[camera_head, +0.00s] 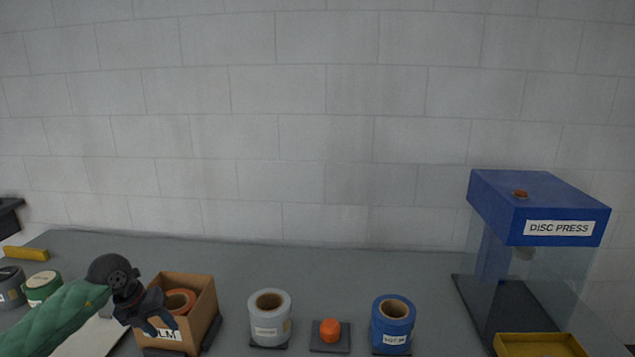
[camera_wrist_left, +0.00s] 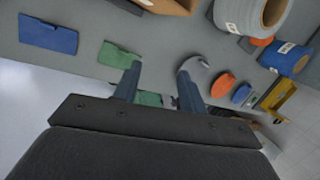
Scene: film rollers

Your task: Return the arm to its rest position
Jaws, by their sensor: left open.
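My left gripper (camera_head: 150,322) is in front of the cardboard box (camera_head: 205,303) in the head view and hides part of its label. In the left wrist view the gripper (camera_wrist_left: 158,88) has its two fingers apart with nothing held between them. The box holds an orange roll (camera_head: 180,301). My left arm, in a green sleeve, reaches in from the lower left. My right gripper is not in view.
A grey-white roll (camera_head: 269,330), an orange knob (camera_head: 330,329) on a dark pad and a blue roll (camera_head: 393,330) stand right of the box. The disc press (camera_head: 540,205) stands at the right behind a yellow tray (camera_head: 540,345). A green roll (camera_head: 42,287) is at the left.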

